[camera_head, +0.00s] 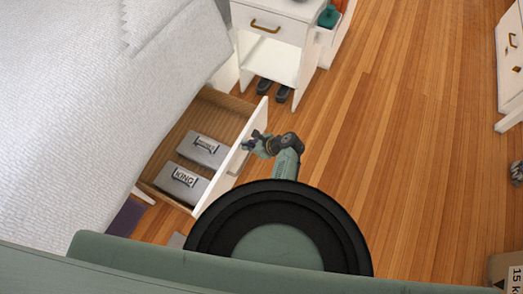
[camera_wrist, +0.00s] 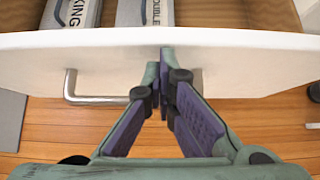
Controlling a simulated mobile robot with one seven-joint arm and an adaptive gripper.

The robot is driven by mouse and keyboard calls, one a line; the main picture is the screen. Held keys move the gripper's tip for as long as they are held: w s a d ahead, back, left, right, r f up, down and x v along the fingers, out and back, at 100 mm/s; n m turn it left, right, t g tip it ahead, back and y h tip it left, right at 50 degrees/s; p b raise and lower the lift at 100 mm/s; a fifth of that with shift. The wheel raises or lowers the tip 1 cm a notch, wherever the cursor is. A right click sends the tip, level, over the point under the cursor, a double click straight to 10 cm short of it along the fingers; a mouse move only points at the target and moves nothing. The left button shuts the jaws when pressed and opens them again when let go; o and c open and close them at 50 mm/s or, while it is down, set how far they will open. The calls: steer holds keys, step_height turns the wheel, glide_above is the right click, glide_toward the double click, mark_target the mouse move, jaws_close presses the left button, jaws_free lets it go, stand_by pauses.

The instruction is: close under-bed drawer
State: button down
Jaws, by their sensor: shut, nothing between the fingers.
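The under-bed drawer stands pulled out from beneath the bed in the head view, with its white front panel (camera_head: 228,168) toward my arm. Inside it lie two grey packages, one marked KING (camera_head: 183,178) and one behind it (camera_head: 203,151). My gripper (camera_head: 248,144) is shut and empty at the outer side of the front panel. In the wrist view the fingertips (camera_wrist: 165,58) overlap the white panel (camera_wrist: 240,58) near its top edge; I cannot tell whether they touch it. A metal bar handle (camera_wrist: 95,100) on the panel is partly hidden behind the fingers.
The bed (camera_head: 90,110) with a white cover fills the left. A white nightstand (camera_head: 285,20) stands behind the drawer, with dark shoes (camera_head: 273,90) below its shelf. A white cabinet (camera_head: 510,60) and a box (camera_head: 507,268) are at the right. The wooden floor (camera_head: 400,150) between is clear.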

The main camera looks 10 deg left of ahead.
steer(key=w+a+b, duration=0.2)
steer(key=w+a, duration=0.2)
steer(key=a, duration=1)
steer(key=w+a+b, duration=0.3)
steer(key=w+a, duration=0.2)
steer(key=a, duration=0.9)
steer(key=shift+w+a+b, duration=0.2)
steer(key=shift+a+b, duration=0.15)
steer(key=shift+a+r, duration=0.1)
steer(key=shift+r, duration=0.05)
steer(key=d+f+p+v, duration=0.2)
steer(key=p+v, duration=0.3)
steer(key=v, duration=0.8)
steer(key=shift+s+f, duration=0.15)
steer(key=shift+s, duration=0.15)
steer(key=shift+d, duration=0.1)
